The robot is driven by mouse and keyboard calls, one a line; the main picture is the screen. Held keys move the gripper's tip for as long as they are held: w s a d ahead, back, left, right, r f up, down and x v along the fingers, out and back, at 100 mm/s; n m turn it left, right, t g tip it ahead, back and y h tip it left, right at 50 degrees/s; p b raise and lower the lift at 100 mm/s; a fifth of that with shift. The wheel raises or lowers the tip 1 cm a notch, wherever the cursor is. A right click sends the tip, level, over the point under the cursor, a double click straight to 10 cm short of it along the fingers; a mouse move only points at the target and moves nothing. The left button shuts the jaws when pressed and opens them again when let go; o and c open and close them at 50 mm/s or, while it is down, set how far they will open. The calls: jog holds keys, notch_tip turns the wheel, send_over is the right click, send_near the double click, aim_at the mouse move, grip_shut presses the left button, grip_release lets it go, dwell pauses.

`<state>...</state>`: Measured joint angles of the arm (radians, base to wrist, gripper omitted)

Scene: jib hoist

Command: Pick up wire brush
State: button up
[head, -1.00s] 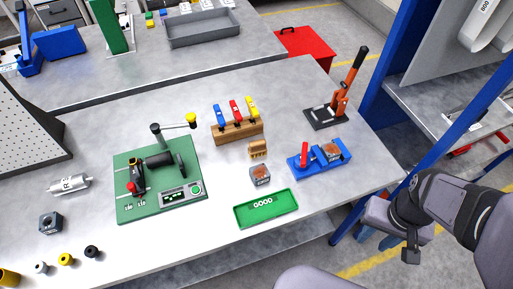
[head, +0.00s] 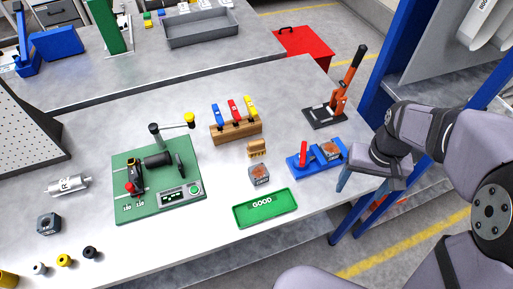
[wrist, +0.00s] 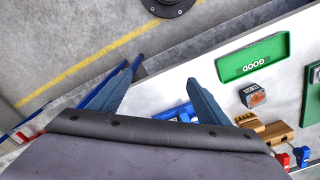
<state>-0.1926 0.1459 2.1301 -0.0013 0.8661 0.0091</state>
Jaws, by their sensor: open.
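The wire brush (head: 257,149) is a small tan block with bristles. It lies on the grey bench in front of the wooden rack; it also shows in the wrist view (wrist: 248,120), right of my fingers. My gripper (head: 360,188) is at the bench's right edge, well to the right of the brush and apart from it. In the wrist view, my gripper (wrist: 165,78) has its two fingers spread with nothing between them.
The blue fixture (head: 317,160) with a red handle stands between my gripper and the brush. A grey block (head: 259,175) and the green GOOD tray (head: 265,208) lie in front of the brush. The wooden rack (head: 236,130) holds coloured tools behind it. An orange-handled press (head: 330,112) stands at back right.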

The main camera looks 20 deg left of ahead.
jog(key=w+a+n, duration=0.1)
jog(key=w+a, duration=0.2)
jog(key=a, duration=0.2)
jog(key=w+a+n, duration=0.1)
jog(key=w+a, duration=0.2)
jog(key=a, duration=0.3)
jog(key=w+a+f+n, duration=0.1)
jog(key=w+a, duration=0.2)
jog(key=a, duration=0.3)
jog(key=shift+w+b, duration=0.35)
jog(key=a+f+n, duration=0.1)
jog(key=a+n, duration=0.1)
jog(key=a, duration=0.5)
jog(key=n, duration=0.1)
send_over(257, 142)
notch_tip(257, 142, down, 2)
jog(key=shift+w, duration=0.15)
jog(key=shift+s+f+p, duration=0.15)
jog(key=shift+f+p, duration=0.6)
jog(key=shift+f, duration=1.1)
jog(key=shift+s+f+p, duration=0.1)
jog(key=shift+f+p, duration=0.65)
jog(key=shift+f, duration=1.05)
jog(key=shift+c, duration=0.6)
jog(key=c, duration=1)
